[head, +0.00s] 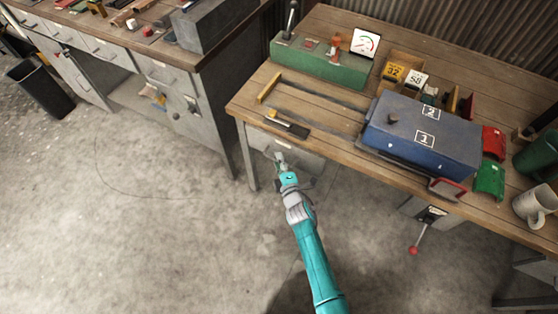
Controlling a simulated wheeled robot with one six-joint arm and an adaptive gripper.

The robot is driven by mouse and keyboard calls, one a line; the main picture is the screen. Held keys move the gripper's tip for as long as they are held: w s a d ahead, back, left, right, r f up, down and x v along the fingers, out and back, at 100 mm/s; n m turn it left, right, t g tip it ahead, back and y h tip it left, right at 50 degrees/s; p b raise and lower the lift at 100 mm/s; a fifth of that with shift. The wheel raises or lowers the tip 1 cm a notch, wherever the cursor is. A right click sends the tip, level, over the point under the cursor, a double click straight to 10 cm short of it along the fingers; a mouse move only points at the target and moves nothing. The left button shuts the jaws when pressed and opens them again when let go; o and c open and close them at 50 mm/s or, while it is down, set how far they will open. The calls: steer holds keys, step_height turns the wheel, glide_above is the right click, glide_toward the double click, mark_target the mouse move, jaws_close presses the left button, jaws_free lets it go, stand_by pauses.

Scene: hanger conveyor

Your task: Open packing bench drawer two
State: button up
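My gripper (279,157) is at the front of a grey drawer (297,146) under the left end of the right-hand wooden bench (322,127). Its small fingertips overlap the drawer front in the picture. I cannot tell whether they touch it or hold a handle, or whether they are open or shut. The drawer looks closed, with its front close under the bench edge; my arm and gripper hide part of its lower side. No number on the drawer is readable, so I cannot tell if it is drawer two.
A blue box (421,137) marked 1 and 2, a green control box (318,62) and a mug (535,204) stand on this bench. A red-knobbed lever (413,250) hangs below. Another bench with drawers (160,73) and a black bin (41,88) stand left. The floor between is clear.

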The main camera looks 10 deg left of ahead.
steer(key=shift+w+a, duration=0.1)
steer(key=shift+w, duration=0.15)
jaws_close()
